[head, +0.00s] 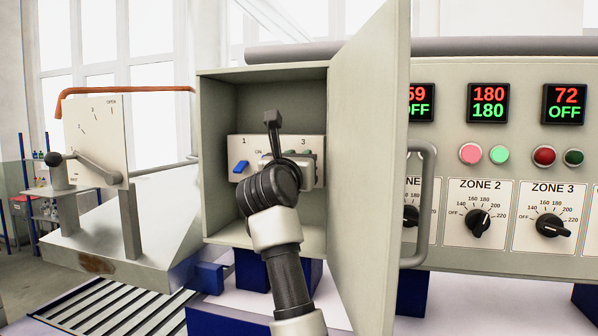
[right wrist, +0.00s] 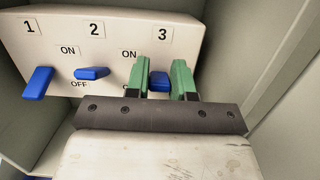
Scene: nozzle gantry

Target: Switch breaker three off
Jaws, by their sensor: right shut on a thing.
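The breaker panel (head: 234,145) is inside an open grey box, and the right wrist view shows its face (right wrist: 130,30) with labels 1, 2 and 3. Under 3, the blue lever of breaker three (right wrist: 159,80) sits between the green fingers of my right gripper (right wrist: 161,82), which is shut on it. The lever of breaker one (right wrist: 38,82) tilts downward. The lever of breaker two (right wrist: 92,72) sticks out between its ON and OFF marks. In the head view my right gripper (head: 300,155) is at the panel's right part, and my arm hides the middle. My left gripper is out of view.
The box's open door (head: 369,160) stands just right of my right arm, with a grey handle (head: 421,200). Beyond it is a control panel (head: 520,130) with zone knobs and displays. The box walls (head: 222,110) surround the breakers closely. A lever stand (head: 95,140) is at left.

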